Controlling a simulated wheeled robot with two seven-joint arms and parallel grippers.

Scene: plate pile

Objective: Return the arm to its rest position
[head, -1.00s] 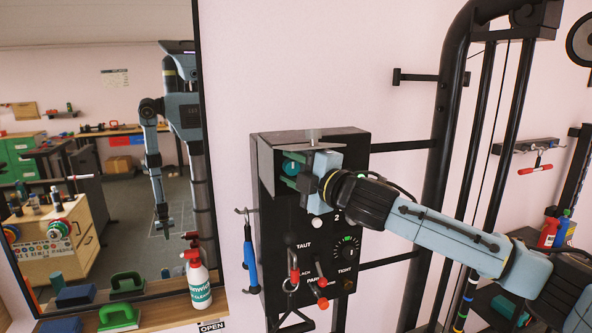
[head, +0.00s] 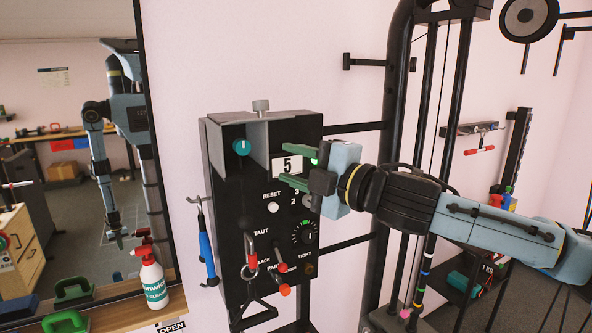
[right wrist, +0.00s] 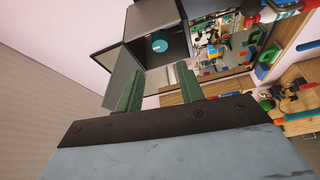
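My right gripper (head: 300,170) is open and empty, with green fingertips apart in front of the black control box (head: 222,205). It is close to the box's number display (head: 289,165), which shows 5. A teal round knob (head: 242,147) sits in the hooded recess at the box's upper left, left of the gripper and clear of it. In the right wrist view, the two green fingers (right wrist: 161,88) are apart with nothing between them, and the knob (right wrist: 159,45) shows beyond them. My left gripper shows only as a small reflection in the mirror.
The white reset button (head: 272,207), red-tipped levers (head: 281,267) and a dial (head: 303,234) are on the box. A blue-handled tool (head: 207,257) hangs at its left. A spray bottle (head: 152,282) stands on the shelf by the mirror. Black uprights (head: 391,150) rise behind my right arm.

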